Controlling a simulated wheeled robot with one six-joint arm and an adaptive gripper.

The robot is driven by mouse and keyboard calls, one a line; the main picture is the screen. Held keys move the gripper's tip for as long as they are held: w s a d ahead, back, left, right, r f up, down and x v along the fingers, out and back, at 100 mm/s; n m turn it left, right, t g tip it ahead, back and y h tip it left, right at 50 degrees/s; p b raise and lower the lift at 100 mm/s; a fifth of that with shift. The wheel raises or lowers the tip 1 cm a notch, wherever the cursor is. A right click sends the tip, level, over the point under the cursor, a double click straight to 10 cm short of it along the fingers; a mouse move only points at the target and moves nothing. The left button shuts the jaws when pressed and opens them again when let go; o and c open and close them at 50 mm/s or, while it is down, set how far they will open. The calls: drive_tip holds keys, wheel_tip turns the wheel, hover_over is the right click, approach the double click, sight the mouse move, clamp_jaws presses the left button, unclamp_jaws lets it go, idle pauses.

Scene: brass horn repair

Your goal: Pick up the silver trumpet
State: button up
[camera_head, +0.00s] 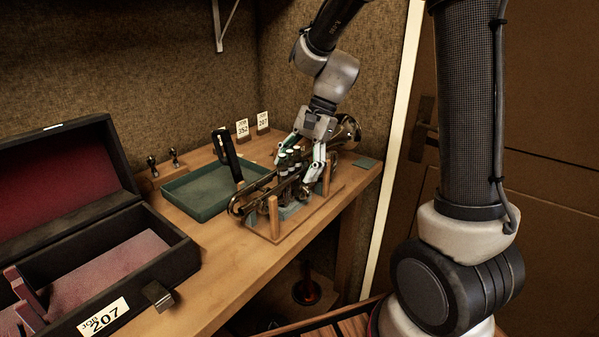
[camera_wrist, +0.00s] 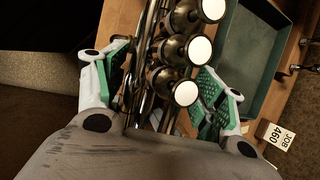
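The trumpet (camera_head: 262,190) lies in a wooden cradle (camera_head: 273,217) on the bench, its bell toward the back right. It looks dark metallic, with brassy reflections. My gripper (camera_head: 300,165) is over its middle, with one finger on each side of the valves. In the wrist view, white-topped valves (camera_wrist: 186,50) and tubing lie between the green pads of my gripper (camera_wrist: 162,85). The fingers are spread wide, and I see no clear contact with the trumpet. The lower fingertips are partly hidden by the trumpet.
A green tray (camera_head: 205,205) is left of the cradle, with a dark upright object (camera_head: 228,155) at its edge. An open case (camera_head: 125,265) tagged 207 stands at front left. Job cards (camera_head: 243,129) stand at the back.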

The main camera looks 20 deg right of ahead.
drive_tip(key=c, duration=1)
drive_tip(key=shift+r, duration=0.15)
